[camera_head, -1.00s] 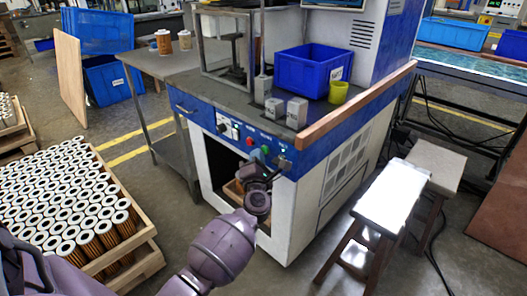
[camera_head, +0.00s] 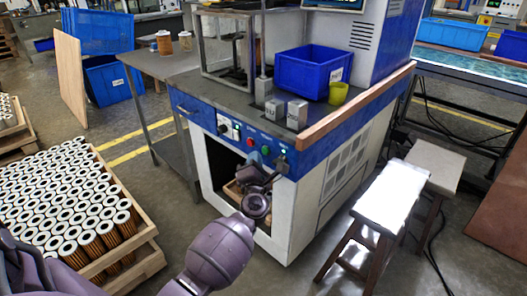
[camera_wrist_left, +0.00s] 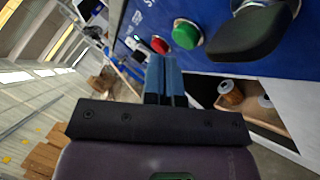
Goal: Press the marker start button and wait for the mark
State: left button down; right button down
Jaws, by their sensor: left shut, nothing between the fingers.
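The green button (camera_head: 265,150) is on the blue front panel of the marking machine (camera_head: 235,98), right of a red button (camera_head: 250,142). In the left wrist view the green button (camera_wrist_left: 186,34) and the red button (camera_wrist_left: 160,45) both show clear. My left gripper (camera_head: 262,168) is in front of the panel, just below the green button. Its blue fingers (camera_wrist_left: 166,78) are shut with nothing between them. The fingertips look apart from the green button; the exact gap is hard to tell. My right gripper is not seen.
A black knob (camera_wrist_left: 262,28) sticks out beside the green button. A blue bin (camera_head: 303,74) and a yellow cup (camera_head: 338,93) stand on the machine top. A crate of cartridges (camera_head: 140,262) is at left; stools (camera_head: 390,197) are at right.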

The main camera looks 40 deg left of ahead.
pick_arm(q)
jog(key=s+p, duration=0.1)
jog(key=s, duration=0.4)
jog(key=shift+a, duration=0.2)
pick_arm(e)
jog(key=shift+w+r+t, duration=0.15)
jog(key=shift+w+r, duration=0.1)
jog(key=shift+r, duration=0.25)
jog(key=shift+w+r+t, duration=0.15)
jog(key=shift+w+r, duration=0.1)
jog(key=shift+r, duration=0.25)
pick_arm(q)
jog(key=shift+f, duration=0.1)
